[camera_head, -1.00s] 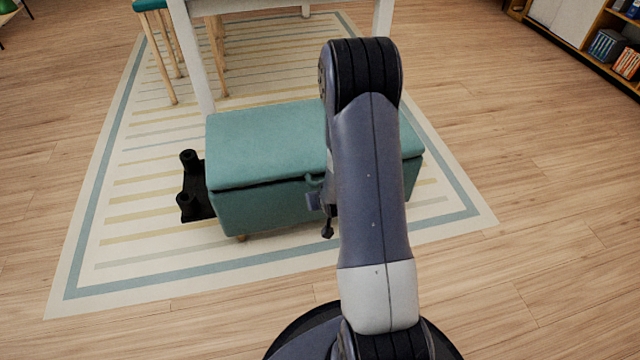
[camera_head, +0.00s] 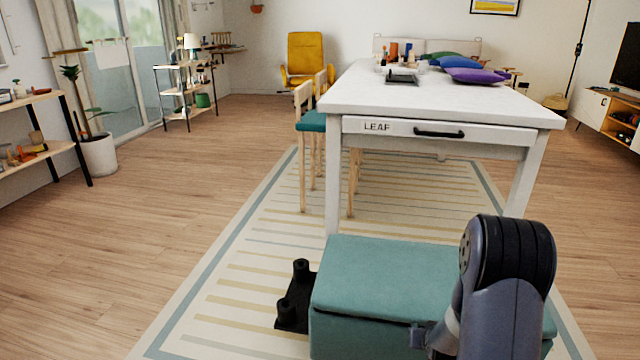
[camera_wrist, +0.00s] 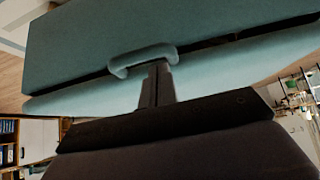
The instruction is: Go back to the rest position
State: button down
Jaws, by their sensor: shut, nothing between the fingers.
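My gripper (camera_wrist: 157,86) is in the wrist view, its narrow dark fingers shut with nothing between them. Its tips are close to the teal loop handle (camera_wrist: 142,60) on the front of the teal ottoman (camera_wrist: 200,30); I cannot tell whether they touch it. In the head view the ottoman (camera_head: 385,265) stands low at the centre right, its lid down. My arm (camera_head: 505,300) covers its right part, and the fingertips are hidden there.
A black four-post object (camera_head: 296,300) lies on the striped rug (camera_head: 235,290) left of the ottoman. A white table (camera_head: 440,105) with a drawer stands behind it, with a teal-seated chair (camera_head: 311,122) at its left. Wooden floor (camera_head: 130,230) is open at the left.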

jog(key=shift+w+r+b+x, duration=0.1)
jog(key=shift+b+x, duration=0.1)
jog(key=shift+x, duration=0.5)
jog(key=shift+w+r+b+x, duration=0.1)
jog(key=shift+w+b+x, duration=0.1)
jog(key=shift+x, duration=0.5)
jog(key=shift+w+r+b+x, duration=0.1)
jog(key=shift+b+x, duration=0.1)
jog(key=shift+x, duration=0.5)
